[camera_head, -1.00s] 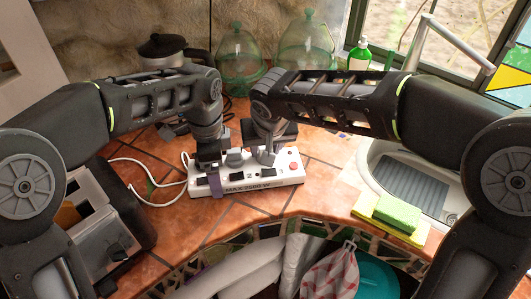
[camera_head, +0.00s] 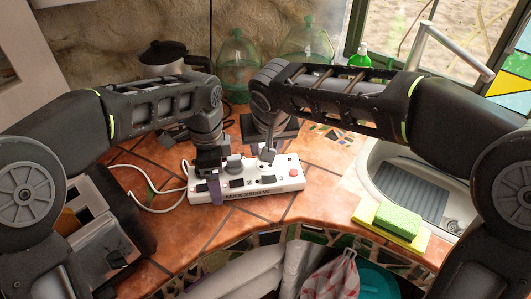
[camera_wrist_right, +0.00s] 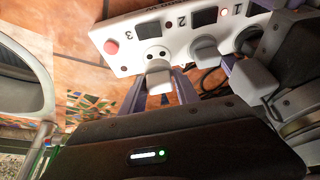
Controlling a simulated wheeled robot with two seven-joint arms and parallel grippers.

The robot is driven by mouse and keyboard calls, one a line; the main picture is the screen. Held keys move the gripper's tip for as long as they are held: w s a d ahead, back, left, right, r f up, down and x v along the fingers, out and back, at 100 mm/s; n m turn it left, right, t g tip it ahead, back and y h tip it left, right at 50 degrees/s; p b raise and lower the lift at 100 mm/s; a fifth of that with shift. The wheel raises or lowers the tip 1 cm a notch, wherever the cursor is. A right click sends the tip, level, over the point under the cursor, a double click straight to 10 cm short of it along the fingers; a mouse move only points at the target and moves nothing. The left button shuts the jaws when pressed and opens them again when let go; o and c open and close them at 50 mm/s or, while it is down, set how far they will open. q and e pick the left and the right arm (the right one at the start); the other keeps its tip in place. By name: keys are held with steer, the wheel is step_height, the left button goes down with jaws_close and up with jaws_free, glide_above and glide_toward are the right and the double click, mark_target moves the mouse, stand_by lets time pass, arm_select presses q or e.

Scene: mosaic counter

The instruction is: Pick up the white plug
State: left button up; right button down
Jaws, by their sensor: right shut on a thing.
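The white plug (camera_wrist_right: 158,75) is pinched between the purple fingers of my right gripper (camera_wrist_right: 170,88). It is just outside socket 3 of the white power strip (camera_head: 280,186), whose two holes show in the right wrist view. In the head view my right gripper (camera_head: 268,157) is above the right half of the strip, and the plug is a small pale shape. My left gripper (camera_head: 213,178) is at the strip's left end, one purple finger down its front face; whether it grips the strip is unclear. Two other plugs (camera_wrist_right: 206,55) sit in the strip.
White cables (camera_head: 152,200) run left of the strip. A green and yellow sponge (camera_head: 398,220) lies by the sink (camera_head: 415,190) at right. A dark box stands at front left. A pot (camera_head: 165,55) and green glass vessels stand at the back.

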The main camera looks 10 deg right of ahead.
step_height(320, 180, up, 7)
steer(key=shift+r, duration=0.1)
stand_by(0.6)
arm_select(q)
steer(key=o, duration=1.9)
steer(key=shift+r, duration=3.8)
